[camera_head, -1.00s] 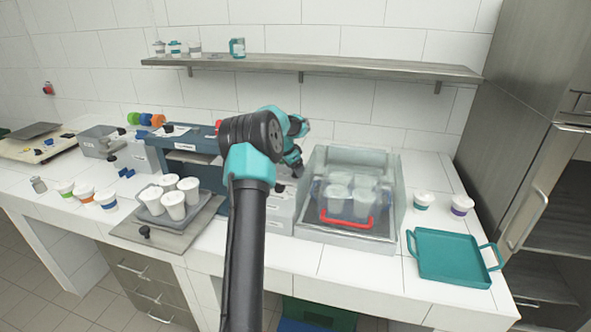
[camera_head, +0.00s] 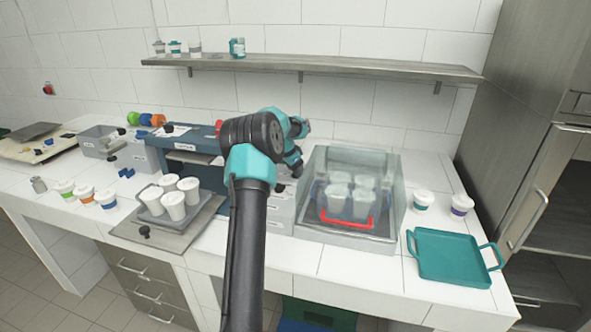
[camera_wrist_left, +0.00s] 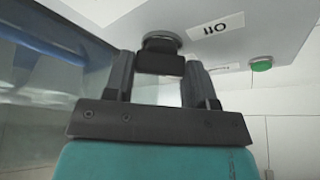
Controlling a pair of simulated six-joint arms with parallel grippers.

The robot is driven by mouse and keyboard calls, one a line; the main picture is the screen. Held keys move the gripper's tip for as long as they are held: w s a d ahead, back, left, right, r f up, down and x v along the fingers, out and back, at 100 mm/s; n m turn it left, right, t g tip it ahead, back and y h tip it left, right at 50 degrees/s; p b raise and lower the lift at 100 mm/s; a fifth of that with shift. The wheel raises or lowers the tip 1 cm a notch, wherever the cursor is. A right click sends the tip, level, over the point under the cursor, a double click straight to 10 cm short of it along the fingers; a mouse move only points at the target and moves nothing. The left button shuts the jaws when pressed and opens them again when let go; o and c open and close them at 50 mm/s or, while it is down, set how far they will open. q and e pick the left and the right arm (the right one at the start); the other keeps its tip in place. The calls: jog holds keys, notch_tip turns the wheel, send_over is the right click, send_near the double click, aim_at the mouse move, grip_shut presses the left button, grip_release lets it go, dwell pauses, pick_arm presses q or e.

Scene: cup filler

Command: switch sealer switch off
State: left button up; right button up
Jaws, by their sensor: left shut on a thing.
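My left gripper shows in the head view (camera_head: 294,165), partly hidden behind my own arm, at the grey box (camera_head: 282,206) between the blue machine and the clear-walled chamber. In the left wrist view, the gripper's fingers (camera_wrist_left: 160,66) are shut on a black switch knob (camera_wrist_left: 160,45), one finger on each side. The knob has a round grey base on a light grey panel (camera_wrist_left: 232,14). Beside it, an upside-down label (camera_wrist_left: 209,28) appears to read "Off". A green round button or lamp (camera_wrist_left: 261,64) sits farther right. My right gripper is out of view.
The clear-walled chamber (camera_head: 388,190) holds several cups and a red handle (camera_head: 345,222). The blue machine (camera_head: 200,143) stands left, with a tray of cups in front. A teal tray (camera_head: 450,256) lies at right. A shelf (camera_head: 310,66) runs above.

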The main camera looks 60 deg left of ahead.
pick_arm(q)
jog(key=shift+n, duration=0.4)
jog(key=n+y, duration=0.1)
jog(key=n, duration=0.2)
jog(key=shift+d+n+y, duration=0.1)
jog(key=shift+n+y, duration=0.2)
jog(key=shift+n+g+y, duration=0.6)
jog(key=shift+n+y, duration=0.2)
jog(key=shift+n, duration=1.4)
jog(key=o, duration=0.9)
jog(key=shift+o, duration=0.2)
jog(key=v, duration=1.7)
jog(key=shift+d+r, duration=0.15)
